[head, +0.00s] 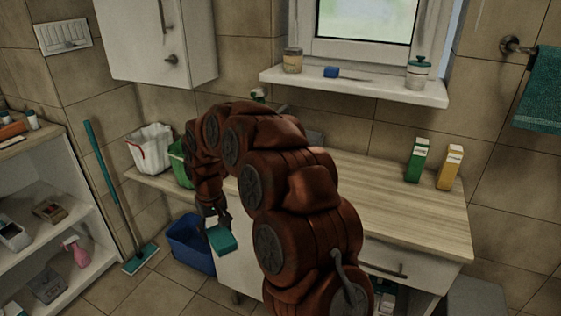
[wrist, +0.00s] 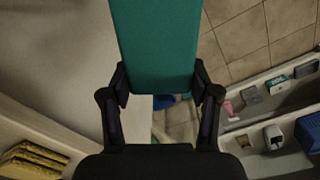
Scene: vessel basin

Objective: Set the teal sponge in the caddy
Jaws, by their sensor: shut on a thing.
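The teal sponge (head: 222,241) is a flat block gripped at the end of my arm, in front of the counter's left part. My gripper (head: 215,221) is shut on it from above. In the wrist view the sponge (wrist: 156,45) fills the upper middle, with my gripper's fingers (wrist: 158,84) on both sides of its near end. I cannot tell for sure which container is the caddy. A white container (head: 152,147) and a green container (head: 180,167), partly hidden by my arm, stand at the counter's left end.
A blue bin (head: 186,244) stands on the floor behind and left of the sponge. A teal mop (head: 105,188) leans by the white shelf (head: 88,222). Green (head: 417,160) and yellow (head: 450,168) cartons stand on the counter (head: 380,207), with clear wood in front.

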